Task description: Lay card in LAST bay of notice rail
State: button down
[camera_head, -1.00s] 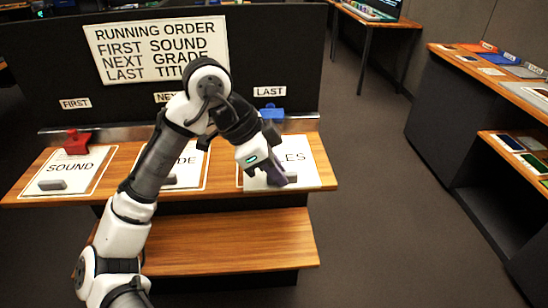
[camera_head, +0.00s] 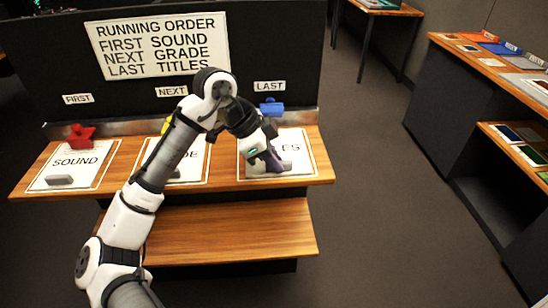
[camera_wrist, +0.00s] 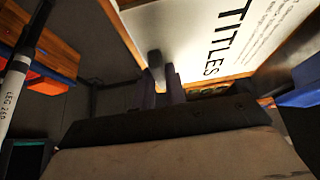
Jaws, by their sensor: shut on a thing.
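The white TITLES card (camera_head: 301,158) is at the LAST bay, the right-hand bay of the notice rail, below the LAST label (camera_head: 269,86). It looks flat and roughly square with the bay; I cannot tell whether all of it touches the bench. My gripper (camera_head: 274,165) is over the card's near part and hides some lettering. In the wrist view, the fingers (camera_wrist: 162,88) are shut on the card's grey grip block (camera_wrist: 155,62). The TITLES lettering on the card (camera_wrist: 205,30) shows beyond them. A blue clip (camera_head: 271,108) stands behind the card.
The SOUND card (camera_head: 82,160) lies in the FIRST bay and the GRADE card (camera_head: 190,165), partly hidden by my arm, in the NEXT bay. A red clip (camera_head: 80,136) stands behind SOUND. A lower wooden shelf (camera_head: 230,235) is bare. Open floor lies to the right.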

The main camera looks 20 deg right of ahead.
jog(key=c, duration=1.4)
grip_release()
jog(key=shift+f, duration=0.1)
jog(key=shift+c, duration=0.2)
jog(key=shift+r, duration=0.3)
jog(key=b+v, duration=0.2)
jog(key=v, duration=0.9)
jog(key=shift+a+r, duration=0.2)
jog(key=shift+r, duration=0.15)
jog(key=shift+w, duration=0.1)
